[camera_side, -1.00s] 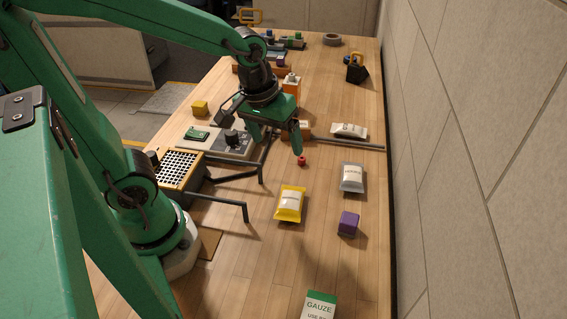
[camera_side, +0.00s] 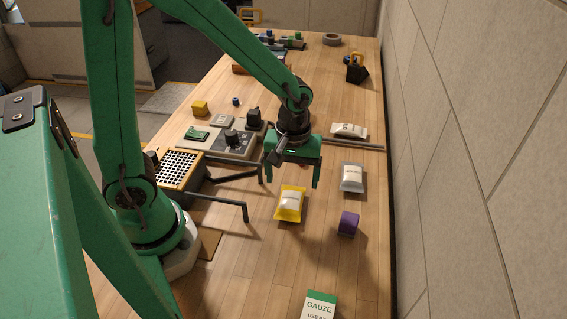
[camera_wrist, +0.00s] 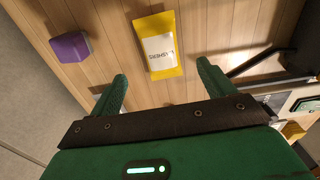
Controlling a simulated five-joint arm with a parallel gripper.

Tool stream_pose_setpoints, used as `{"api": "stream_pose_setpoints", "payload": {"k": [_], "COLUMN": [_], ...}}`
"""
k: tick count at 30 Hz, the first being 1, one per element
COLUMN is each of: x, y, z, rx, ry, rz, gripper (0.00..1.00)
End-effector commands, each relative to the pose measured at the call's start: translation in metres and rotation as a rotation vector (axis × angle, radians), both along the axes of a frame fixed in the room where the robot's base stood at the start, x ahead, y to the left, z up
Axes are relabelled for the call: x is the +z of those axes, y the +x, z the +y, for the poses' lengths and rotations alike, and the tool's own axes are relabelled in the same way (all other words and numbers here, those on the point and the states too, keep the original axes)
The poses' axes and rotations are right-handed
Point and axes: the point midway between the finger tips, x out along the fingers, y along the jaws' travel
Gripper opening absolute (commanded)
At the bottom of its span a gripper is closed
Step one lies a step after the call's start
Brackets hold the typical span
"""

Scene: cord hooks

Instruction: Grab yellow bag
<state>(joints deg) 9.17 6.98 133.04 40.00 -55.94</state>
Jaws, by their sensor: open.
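The yellow bag (camera_side: 290,204) lies flat on the wooden table, with a white label on its front. It also shows in the wrist view (camera_wrist: 157,45), ahead of my fingers and roughly centred between them, with the label print visible. My gripper (camera_side: 291,180) is open and empty above the table, just behind the bag in the side view. Its two green fingers point down in the side view. In the wrist view my gripper (camera_wrist: 161,85) has its fingers wide apart, with bare table between them. The fingers do not touch the bag.
A purple block (camera_side: 348,223) stands right of the bag, and a grey bag (camera_side: 352,178) lies behind it. Dark metal hooks (camera_side: 244,207) stick out at the left. Table around the yellow bag's front is clear.

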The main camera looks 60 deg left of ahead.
Motion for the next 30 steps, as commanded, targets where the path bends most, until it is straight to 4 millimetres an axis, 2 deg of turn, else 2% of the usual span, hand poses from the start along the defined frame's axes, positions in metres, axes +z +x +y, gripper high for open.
{"api": "stream_pose_setpoints", "payload": {"k": [7,20,30], "x": [-0.018,-0.029,-0.061], "y": [-0.001,-0.002,-0.003], "z": [0.000,0.000,0.000], "rx": [-0.001,-0.001,-0.001], "ry": [0.000,0.000,0.001], "rz": [0.003,0.003,0.004], "gripper": [0.82,0.82,0.82]}}
